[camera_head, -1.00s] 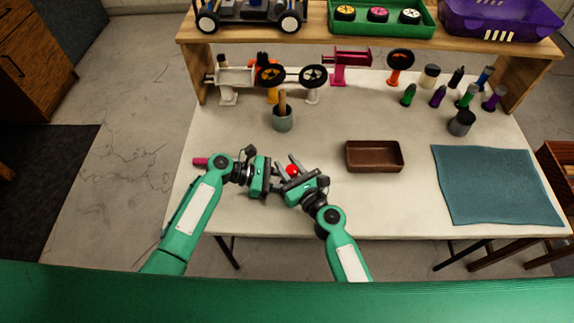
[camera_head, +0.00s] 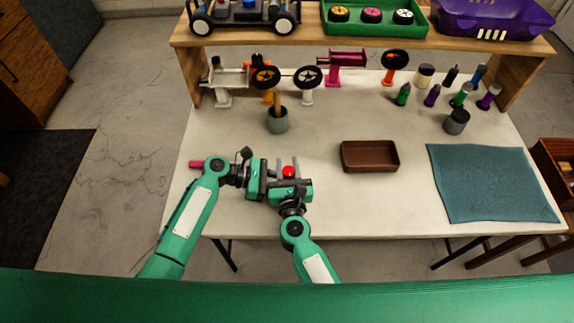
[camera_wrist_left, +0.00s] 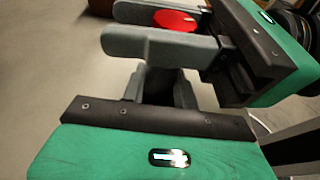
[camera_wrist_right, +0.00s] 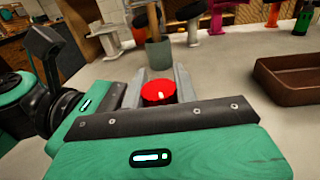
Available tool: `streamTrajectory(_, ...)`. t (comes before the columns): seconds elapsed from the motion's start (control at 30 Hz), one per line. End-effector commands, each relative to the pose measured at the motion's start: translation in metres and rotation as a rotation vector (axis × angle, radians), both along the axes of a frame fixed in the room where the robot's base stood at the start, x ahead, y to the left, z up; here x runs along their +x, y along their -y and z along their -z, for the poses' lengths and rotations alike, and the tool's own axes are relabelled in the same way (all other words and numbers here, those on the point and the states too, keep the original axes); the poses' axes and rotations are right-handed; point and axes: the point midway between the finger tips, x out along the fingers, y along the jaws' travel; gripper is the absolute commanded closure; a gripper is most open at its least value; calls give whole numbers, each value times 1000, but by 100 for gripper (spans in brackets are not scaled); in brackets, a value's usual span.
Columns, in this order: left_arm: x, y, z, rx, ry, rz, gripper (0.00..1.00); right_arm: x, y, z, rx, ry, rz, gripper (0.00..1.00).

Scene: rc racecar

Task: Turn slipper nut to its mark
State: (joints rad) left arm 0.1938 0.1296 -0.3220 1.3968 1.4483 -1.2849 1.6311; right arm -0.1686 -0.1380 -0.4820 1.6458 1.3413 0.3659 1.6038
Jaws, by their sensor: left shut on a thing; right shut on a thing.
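A red round piece (camera_head: 288,172), which I take for the slipper nut, sits between the grey fingers of my right gripper (camera_head: 288,166). It also shows in the right wrist view (camera_wrist_right: 158,93) and the left wrist view (camera_wrist_left: 176,20). The right gripper is shut on it, with its fingers pointing away from me. My left gripper (camera_head: 268,177) comes from the left, right beside the right gripper. It is shut on a dark part (camera_wrist_left: 160,88), mostly hidden by fingers. I cannot make out the mark.
A brown tray (camera_head: 370,157) and a teal mat (camera_head: 490,185) lie to the right. A grey cup (camera_head: 277,122) stands behind the grippers. Several stands and small bottles line the back under a wooden shelf (camera_head: 305,40). A magenta piece (camera_head: 197,164) lies by my left arm. The middle front is clear.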

Motion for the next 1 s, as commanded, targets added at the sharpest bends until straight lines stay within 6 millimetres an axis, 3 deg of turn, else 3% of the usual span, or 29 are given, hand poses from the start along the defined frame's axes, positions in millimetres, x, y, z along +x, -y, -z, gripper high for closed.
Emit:
streamTrajectory(0.37, 0, 1, 0, -1, 0, 1, 90, 0, 0, 0, 1, 0, 4, 94)
streamTrajectory(0.4, 0, 1, 0, -1, 0, 1, 90, 0, 0, 0, 1, 0, 4, 69)
streamTrajectory(0.5, 0, 0, 0, -1, 0, 1, 90, 0, 0, 0, 0, 0, 4, 49)
streamTrajectory(0.83, 0, 0, 0, 0, 0, 0, 91, -2, 0, 0, 0, 0, 4, 48)
streamTrajectory(1.0, 0, 0, 0, 0, 0, 0, 91, -20, 2, 1, -2, -2, 3, 48)
